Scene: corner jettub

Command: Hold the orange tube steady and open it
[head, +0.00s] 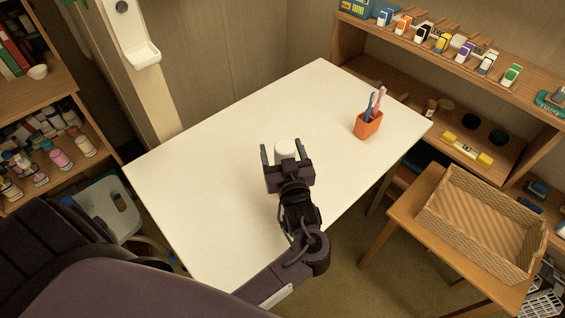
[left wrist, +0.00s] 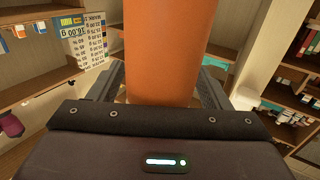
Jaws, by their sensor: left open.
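The orange tube (left wrist: 168,50) stands large between the fingers of my left gripper (left wrist: 162,88) in the left wrist view. In the head view, its round white cap (head: 286,149) shows between the fingertips of my left gripper (head: 284,155), above the white table. The gripper hides the tube's orange body there. The fingers stand on either side of the tube and are open; I cannot tell whether one touches it. My right gripper is not in view.
An orange cup (head: 367,126) with toothbrushes stands on the white table (head: 220,130) to the right. The table is otherwise clear. A wicker basket (head: 470,235) sits on a small wooden stand at the right. Shelves (head: 470,75) with small boxes line the back right.

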